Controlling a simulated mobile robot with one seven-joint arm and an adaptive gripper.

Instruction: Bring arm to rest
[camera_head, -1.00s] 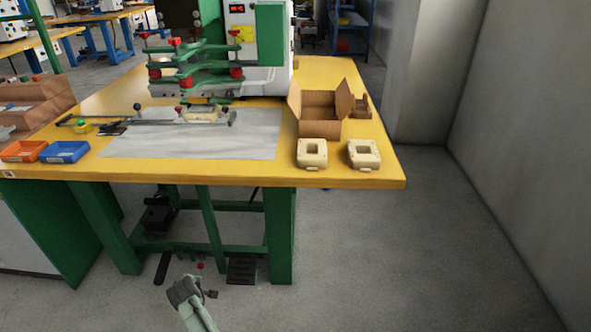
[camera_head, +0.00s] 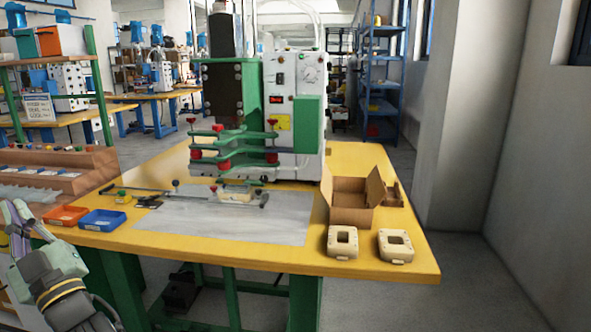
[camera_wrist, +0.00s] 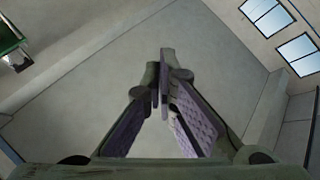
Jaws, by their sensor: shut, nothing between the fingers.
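My gripper (camera_head: 17,210) shows at the lower left edge in the head view, at the end of my arm, with its fingers pointing up. It is left of the yellow table's corner and appears apart from the trays. In the wrist view my gripper (camera_wrist: 166,75) has its purple-padded fingers drawn together at the tips, with nothing between them.
The yellow table (camera_head: 400,265) carries a green press (camera_head: 240,145), an open cardboard box (camera_head: 350,215) and two cream parts (camera_head: 342,241) (camera_head: 396,246). An orange tray (camera_head: 66,216) and a blue tray (camera_head: 102,220) lie nearest my arm. The right floor is clear.

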